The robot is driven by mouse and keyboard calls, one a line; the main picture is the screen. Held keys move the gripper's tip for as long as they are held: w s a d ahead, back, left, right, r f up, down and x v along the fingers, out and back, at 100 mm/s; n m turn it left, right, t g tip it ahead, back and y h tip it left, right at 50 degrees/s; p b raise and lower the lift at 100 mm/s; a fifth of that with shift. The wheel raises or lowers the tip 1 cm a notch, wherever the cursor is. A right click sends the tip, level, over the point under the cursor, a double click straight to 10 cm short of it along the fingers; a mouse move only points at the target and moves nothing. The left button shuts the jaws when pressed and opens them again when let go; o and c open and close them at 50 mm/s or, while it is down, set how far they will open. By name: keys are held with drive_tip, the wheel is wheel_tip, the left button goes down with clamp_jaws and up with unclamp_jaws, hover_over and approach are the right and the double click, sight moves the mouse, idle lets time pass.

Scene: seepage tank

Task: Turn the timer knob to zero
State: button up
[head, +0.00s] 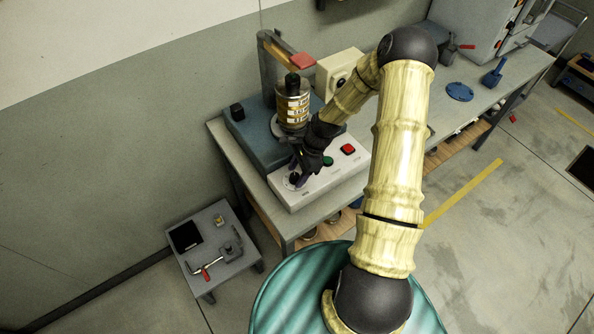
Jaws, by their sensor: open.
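The timer knob (293,179) is a small dark knob on a round dial at the left end of a white control panel (318,188). The panel also carries a green button (328,161) and a red button (348,149). My gripper (297,174) is open, with its fingers pointing down at the knob from the right and above. Its fingers hide part of the knob; I cannot tell whether they touch it. The dial marks are too small to read.
A blue-grey machine base (254,135) with a banded cylinder (291,106) stands behind the panel. A cream box (340,68) is behind my arm. A low side table (208,278) with small tools stands on the floor at lower left.

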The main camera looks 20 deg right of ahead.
drive_tip(key=shift+a+f, duration=0.1)
drive_tip(key=shift+f, duration=0.1)
drive_tip(key=c, duration=1)
drive_tip(key=shift+n, duration=0.3)
